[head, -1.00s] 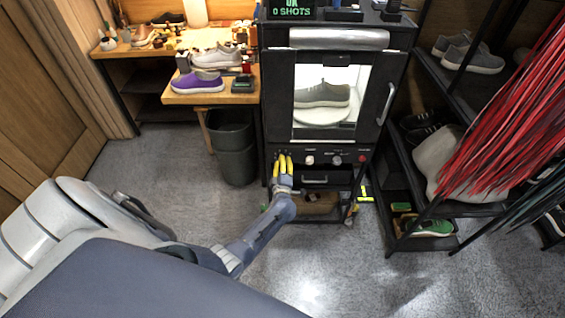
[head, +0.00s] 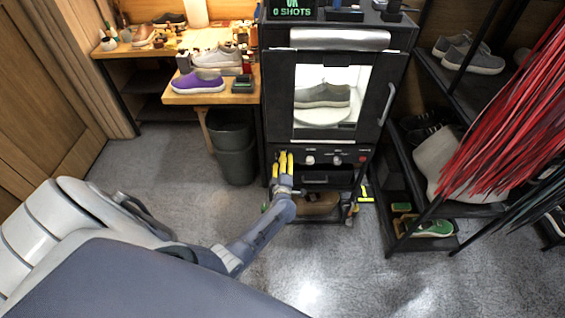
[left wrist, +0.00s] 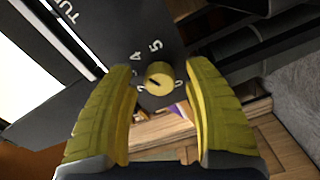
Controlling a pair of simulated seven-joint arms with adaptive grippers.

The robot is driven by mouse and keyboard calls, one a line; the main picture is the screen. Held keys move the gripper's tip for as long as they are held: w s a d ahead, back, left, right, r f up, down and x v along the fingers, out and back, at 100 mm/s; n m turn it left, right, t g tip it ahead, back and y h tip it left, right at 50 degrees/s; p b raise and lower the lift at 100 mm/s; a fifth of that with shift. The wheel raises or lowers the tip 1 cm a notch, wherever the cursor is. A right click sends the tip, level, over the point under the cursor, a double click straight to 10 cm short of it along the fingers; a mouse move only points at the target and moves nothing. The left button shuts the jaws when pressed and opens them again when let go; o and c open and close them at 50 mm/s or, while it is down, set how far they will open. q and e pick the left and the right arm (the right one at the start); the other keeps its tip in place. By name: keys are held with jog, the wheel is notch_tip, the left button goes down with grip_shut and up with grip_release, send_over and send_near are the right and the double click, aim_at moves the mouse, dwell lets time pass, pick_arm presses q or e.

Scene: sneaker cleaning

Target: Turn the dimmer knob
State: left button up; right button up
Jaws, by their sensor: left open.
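A round brass-yellow dimmer knob (left wrist: 159,78) with a dark pointer line sits on a dark panel in the left wrist view. White marks, including 4, 5 and 0, are printed around it. My left gripper (left wrist: 158,98) has two yellow fingers, open on either side of the knob, with gaps visible. In the head view, my left gripper (head: 284,163) is at the left end of the cabinet's control panel (head: 324,160), and its fingers largely hide that spot. My right gripper is not in view.
A cream knob (head: 310,160), a grey knob (head: 337,161) and a red button (head: 362,159) sit farther right on the panel. Above is a lit window with a grey shoe (head: 322,95). A dark bin (head: 236,150) stands left, and a shoe rack (head: 470,90) stands right.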

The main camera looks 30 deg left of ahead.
pick_arm(q)
jog(key=v, duration=1.2)
dwell(0.3)
jog(key=s+d+f+m+h, duration=0.1)
jog(key=d+f+m+h, duration=0.6)
jog(key=d+f+m, duration=0.3)
jog(key=s+d+f+m+g+h, duration=0.3)
jog(key=s+f+m+g, duration=0.3)
jog(key=s+f, duration=0.95)
jog(key=s+a+f+m+g, duration=0.1)
jog(key=s+f, duration=0.4)
jog(key=s, duration=0.6)
jog(key=s+a+f+m+g, duration=0.2)
jog(key=s+f+m+g, duration=0.2)
jog(key=s, duration=0.8)
jog(key=s+a+f+m+g, duration=0.1)
jog(key=s+f, duration=0.5)
jog(key=s, duration=0.6)
jog(key=shift+a+f+m+g, duration=0.2)
jog(key=shift+a+m+g, duration=0.1)
jog(key=shift+m+g, duration=0.55)
